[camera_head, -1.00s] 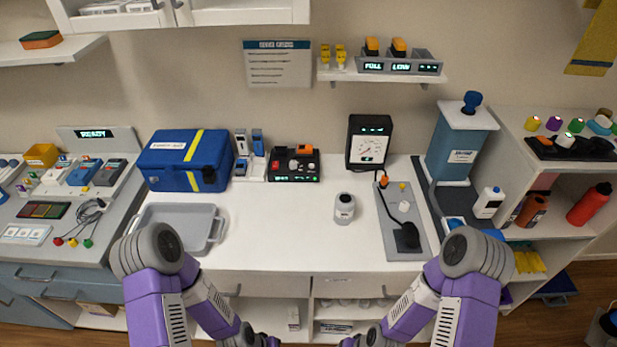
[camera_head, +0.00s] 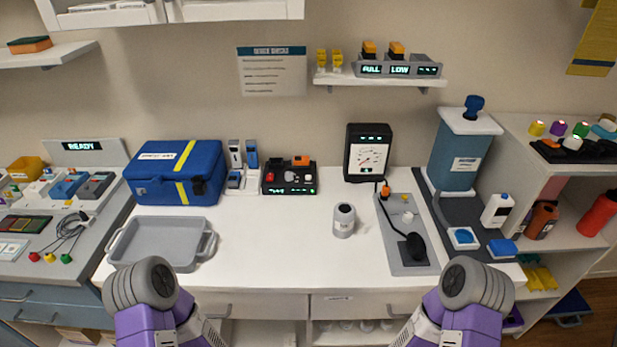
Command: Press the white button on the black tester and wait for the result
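A low black device (camera_head: 290,177) stands at the back of the white counter. It has a red knob, an orange block on top, a white round button (camera_head: 308,179) at its front right and small lit green marks along its front. To its right stands an upright black box with a dial gauge (camera_head: 368,155) and small lights above the dial. A grey plate in front of that box (camera_head: 421,262) carries a small white knob, an orange-tipped part and a black cabled piece. Both my arms show only as purple and grey links at the bottom edge. Neither gripper is in view.
A grey tray (camera_head: 165,243) and a blue case (camera_head: 176,172) are on the left. A blue dispenser (camera_head: 458,158) stands at the right. The counter middle in front of the low black device is clear.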

